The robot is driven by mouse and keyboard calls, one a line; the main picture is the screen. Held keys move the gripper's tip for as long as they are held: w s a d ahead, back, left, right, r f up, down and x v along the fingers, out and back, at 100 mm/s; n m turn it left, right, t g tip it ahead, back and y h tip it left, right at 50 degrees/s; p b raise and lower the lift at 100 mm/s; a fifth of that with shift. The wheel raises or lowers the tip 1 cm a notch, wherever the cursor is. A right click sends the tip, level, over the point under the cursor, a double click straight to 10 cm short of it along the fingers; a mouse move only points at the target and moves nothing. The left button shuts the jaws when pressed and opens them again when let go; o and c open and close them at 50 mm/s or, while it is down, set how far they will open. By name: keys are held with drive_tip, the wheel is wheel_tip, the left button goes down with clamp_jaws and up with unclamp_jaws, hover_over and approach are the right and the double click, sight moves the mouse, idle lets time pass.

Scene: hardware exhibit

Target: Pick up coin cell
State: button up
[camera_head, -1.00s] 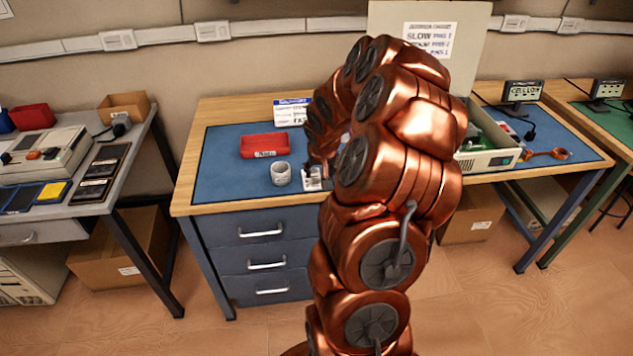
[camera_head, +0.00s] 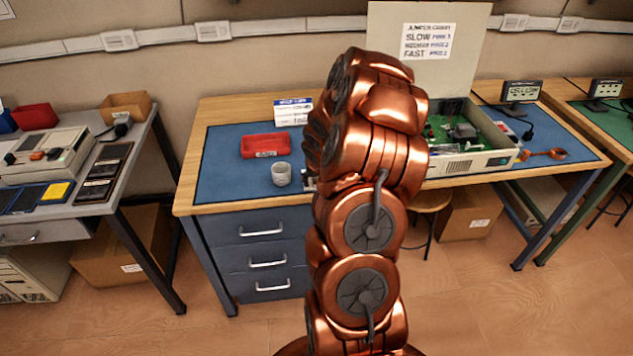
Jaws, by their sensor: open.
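I cannot make out a coin cell in the head view. My copper-coloured arm rises through the middle and covers part of the blue-topped bench (camera_head: 228,165). My gripper is hidden behind my arm.
A red tray (camera_head: 265,146) and a small sign (camera_head: 292,112) stand on the bench. An opened device case (camera_head: 475,160) with a raised lid (camera_head: 470,40) is at right. The bench's left part is clear.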

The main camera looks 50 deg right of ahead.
drive_tip(key=shift+c, duration=0.2)
drive_tip(key=c, duration=0.8)
